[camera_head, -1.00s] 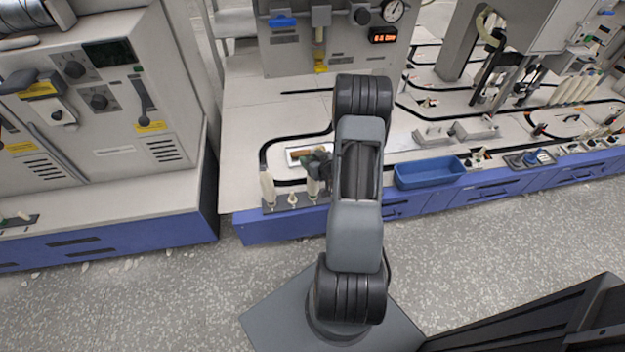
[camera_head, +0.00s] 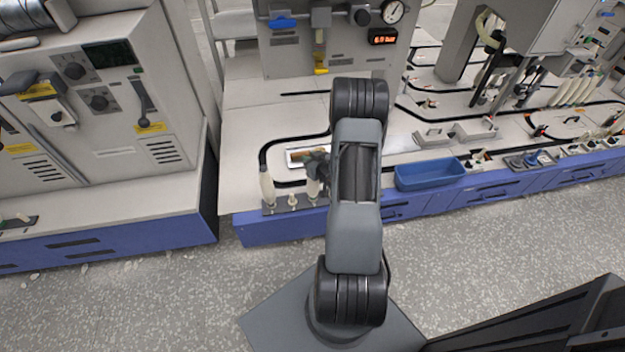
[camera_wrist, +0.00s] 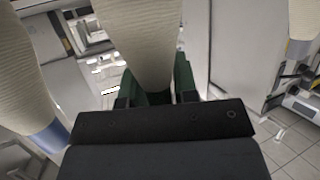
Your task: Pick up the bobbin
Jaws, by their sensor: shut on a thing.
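A cream, thread-wound bobbin (camera_wrist: 140,40) stands between the green fingers of my gripper (camera_wrist: 155,85) in the wrist view, and the fingers are shut on it. Its lower end is hidden behind the gripper body. In the head view my gripper (camera_head: 316,166) is at the front left of the bench, beside my arm, with the held bobbin (camera_head: 313,188) showing just below it. I cannot tell whether the bobbin is clear of its holder. Another cream bobbin (camera_head: 267,188) stands to the left; a similar one with a blue base (camera_wrist: 25,80) shows in the wrist view.
A small pale peg (camera_head: 292,199) stands between the two bobbins on the dark holder strip. A blue tray (camera_head: 430,174) lies to the right of my arm. A machine with a gauge (camera_head: 393,11) stands behind. A grey cabinet (camera_head: 100,100) is at the left, across a gap.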

